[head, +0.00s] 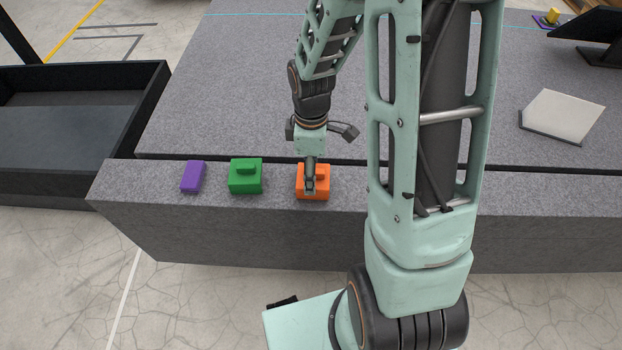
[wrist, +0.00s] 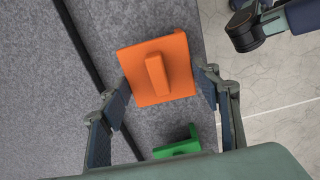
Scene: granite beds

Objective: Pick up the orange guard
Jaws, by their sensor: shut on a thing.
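The orange guard (head: 322,190) is a squarish block with a raised rib on top. It is at the front granite ledge, partly hidden by my gripper (head: 310,185) in the head view. In the wrist view the orange guard (wrist: 177,62) fills the space between the two fingers of my gripper (wrist: 163,95), one finger against each side. My gripper is shut on it. I cannot tell whether the guard still touches the granite.
A green block (head: 246,181) with a similar rib and a purple block (head: 193,176) stand to the left on the ledge (head: 270,229). A dark tray (head: 150,105) is at far left. A pale slab (head: 562,113) lies at right. The granite behind is mostly clear.

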